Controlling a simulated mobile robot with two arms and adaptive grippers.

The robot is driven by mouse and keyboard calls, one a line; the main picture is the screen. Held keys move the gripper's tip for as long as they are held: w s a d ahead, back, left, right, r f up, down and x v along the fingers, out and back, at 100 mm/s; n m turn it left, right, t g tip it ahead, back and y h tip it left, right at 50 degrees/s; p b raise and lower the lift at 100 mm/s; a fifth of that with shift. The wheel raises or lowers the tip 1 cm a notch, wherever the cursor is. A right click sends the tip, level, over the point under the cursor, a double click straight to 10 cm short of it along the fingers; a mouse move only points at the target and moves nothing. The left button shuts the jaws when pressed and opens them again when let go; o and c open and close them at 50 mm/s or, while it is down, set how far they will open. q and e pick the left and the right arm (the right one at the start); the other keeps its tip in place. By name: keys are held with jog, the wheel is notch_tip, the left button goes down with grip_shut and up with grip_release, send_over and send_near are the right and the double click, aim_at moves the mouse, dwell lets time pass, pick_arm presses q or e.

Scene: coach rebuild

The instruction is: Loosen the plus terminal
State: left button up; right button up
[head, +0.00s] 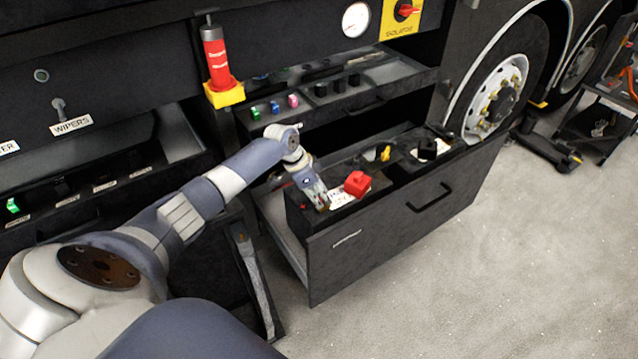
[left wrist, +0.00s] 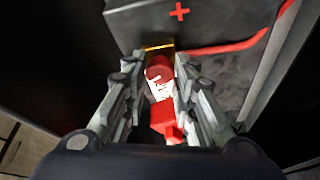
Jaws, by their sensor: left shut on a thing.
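My left gripper (head: 318,197) reaches down into the open battery drawer (head: 400,225) beside a red block (head: 357,183) on a black battery. In the left wrist view its two fingers (left wrist: 160,82) stand on either side of the red plus terminal (left wrist: 158,68), shut on it. Below it in that view is a second red piece (left wrist: 165,130). A red plus mark (left wrist: 179,11) shows on a dark face beyond the fingertips. The fingers partly hide the terminal. My right gripper is not in view.
A red cable (left wrist: 235,48) runs right from the terminal area. A yellow piece (head: 384,153) and a black block (head: 427,148) sit farther along the drawer.

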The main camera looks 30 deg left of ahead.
pick_arm(q)
jog(key=n+y+p, duration=0.1)
jog(key=n+p, duration=0.1)
jog(key=p, duration=0.1)
jog(key=n+y+p, duration=0.1)
jog(key=n+p, duration=0.2)
jog(key=d+n+y+p, duration=0.1)
jog(key=n+p, duration=0.2)
jog(key=shift+s+r+t+p, duration=0.15)
jog(key=shift+r+t+p, duration=0.15)
jog(key=shift+t, duration=0.1)
jog(key=shift+f+n+y+p, duration=0.15)
jog(key=shift+n+y+p, duration=0.25)
jog(key=shift+n+p, duration=0.6)
jog(key=shift+f+n+y, duration=0.15)
jog(key=shift+n+y, duration=0.25)
jog(key=shift+n, duration=0.7)
jog(key=o, duration=1)
jog(key=shift+c, duration=0.2)
jog(key=shift+o, duration=0.6)
